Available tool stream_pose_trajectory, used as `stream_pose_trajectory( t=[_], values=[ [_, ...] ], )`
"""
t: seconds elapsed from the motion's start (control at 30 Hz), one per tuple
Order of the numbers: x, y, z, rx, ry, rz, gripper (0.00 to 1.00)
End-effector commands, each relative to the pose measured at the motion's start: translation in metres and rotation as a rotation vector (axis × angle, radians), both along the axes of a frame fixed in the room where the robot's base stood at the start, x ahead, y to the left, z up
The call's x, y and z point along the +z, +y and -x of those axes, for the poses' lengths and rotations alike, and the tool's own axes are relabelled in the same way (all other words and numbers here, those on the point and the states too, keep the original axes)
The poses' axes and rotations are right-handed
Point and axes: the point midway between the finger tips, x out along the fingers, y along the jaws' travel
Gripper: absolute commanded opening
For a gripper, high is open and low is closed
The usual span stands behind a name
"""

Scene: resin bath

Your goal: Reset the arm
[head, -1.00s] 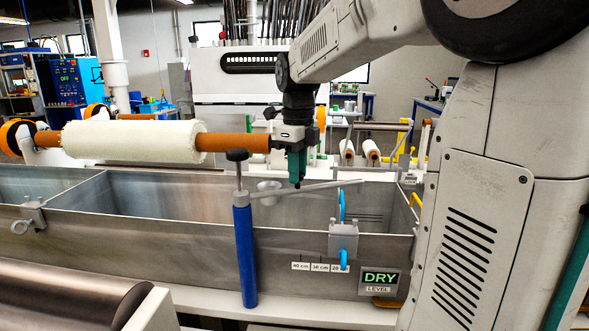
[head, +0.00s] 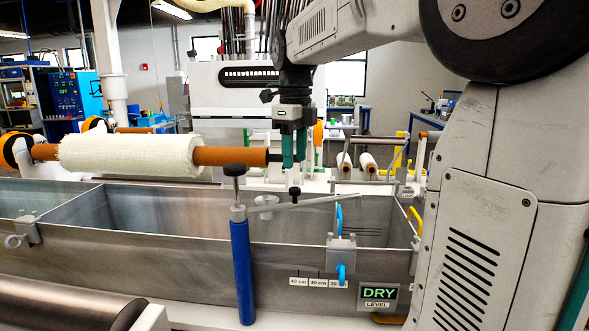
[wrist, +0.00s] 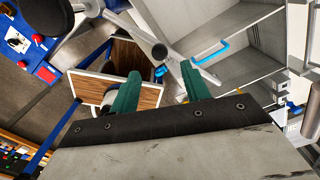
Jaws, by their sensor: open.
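My gripper (head: 294,165) hangs pointing down above the bath's rear rim in the head view, its two green fingers apart with nothing between them. The wrist view shows the spread green fingers (wrist: 160,85) too. The metal resin bath (head: 180,232) stands below, with a "DRY" level sign (head: 378,293) on its front. A blue post (head: 242,270) with a black knob stands at the bath's front, and a grey bar (head: 300,204) runs from it to the right, below my fingertips in the picture.
A white roll (head: 130,155) on an orange core lies left of my gripper. A blue handle (head: 339,220) sits on the bath's front rim. A brown panel (wrist: 118,58) lies behind the fingers in the wrist view. The left compartment (head: 40,195) looks clear above.

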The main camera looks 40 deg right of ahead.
Motion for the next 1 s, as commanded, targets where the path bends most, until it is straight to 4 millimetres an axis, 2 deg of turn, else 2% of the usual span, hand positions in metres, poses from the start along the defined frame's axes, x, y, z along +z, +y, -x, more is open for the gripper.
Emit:
stream_pose_trajectory(
  t=[0.13, 0.7, 0.83, 0.93, 1.0],
  values=[
    [0.006, 0.0, 0.0, 0.0, 0.0, 0.0, 0.47],
    [0.006, 0.0, 0.0, 0.033, 0.0, 0.0, 0.47],
    [0.004, -0.001, -0.002, 0.218, -0.008, 0.004, 0.47],
    [-0.013, 0.001, 0.003, 0.469, 0.006, -0.003, 0.47],
    [-0.025, 0.005, 0.012, 0.674, 0.013, -0.009, 0.47]
  ],
)
